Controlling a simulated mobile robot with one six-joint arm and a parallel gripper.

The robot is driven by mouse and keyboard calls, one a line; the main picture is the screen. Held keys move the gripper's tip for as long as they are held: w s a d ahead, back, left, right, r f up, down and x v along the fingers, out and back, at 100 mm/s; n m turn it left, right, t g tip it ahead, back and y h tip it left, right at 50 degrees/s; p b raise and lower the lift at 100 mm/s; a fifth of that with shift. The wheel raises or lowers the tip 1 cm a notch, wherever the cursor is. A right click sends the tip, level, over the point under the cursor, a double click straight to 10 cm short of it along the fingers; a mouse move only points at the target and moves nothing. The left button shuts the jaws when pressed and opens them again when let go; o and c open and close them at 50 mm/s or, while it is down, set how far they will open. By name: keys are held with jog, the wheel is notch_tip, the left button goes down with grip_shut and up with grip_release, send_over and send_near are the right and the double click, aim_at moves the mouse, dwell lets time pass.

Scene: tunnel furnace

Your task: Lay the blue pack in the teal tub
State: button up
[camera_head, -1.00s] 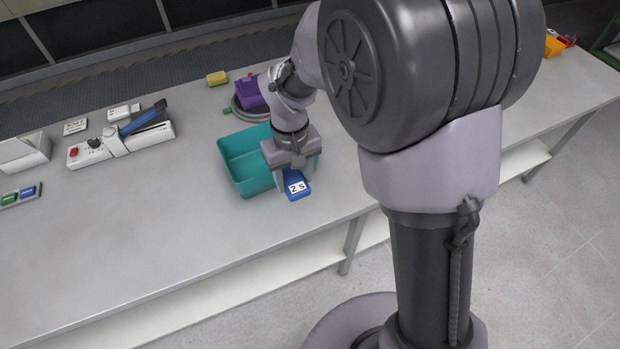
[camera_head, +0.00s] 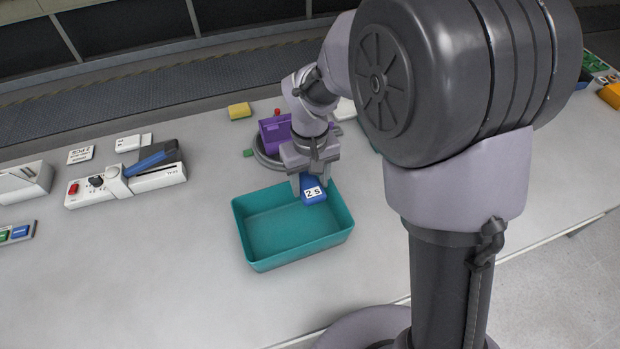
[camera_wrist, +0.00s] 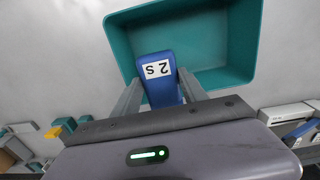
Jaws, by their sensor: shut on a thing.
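The blue pack (camera_head: 312,184) carries a white label reading "2 S". My gripper (camera_head: 312,178) is shut on it, and the fingers show on both sides of the pack in the wrist view (camera_wrist: 158,92). The teal tub (camera_head: 247,250) is an empty open rectangular box on the grey table. In the head view the pack overlaps the tub's back right rim. In the wrist view the pack (camera_wrist: 157,68) covers part of the tub's near wall, with the tub (camera_wrist: 235,50) beyond it. The height of the pack over the rim is hard to tell.
A purple box (camera_head: 272,133) on a round grey base stands behind the tub. A yellow block (camera_head: 239,111) lies farther back. A white sealer with a blue lever (camera_head: 148,163) stands at the left. The table's left front (camera_head: 120,270) is clear.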

notch_tip(320, 180, down, 11)
jog(key=b, duration=0.8)
jog(key=shift+f, duration=0.2)
grip_shut()
dwell(1.2)
jog(key=o, duration=1.8)
grip_release()
notch_tip(320, 180, up, 16)
jog(key=p, duration=1.4)
send_over(310, 186)
jog(key=shift+r, duration=0.1)
jog(key=shift+b, duration=0.35)
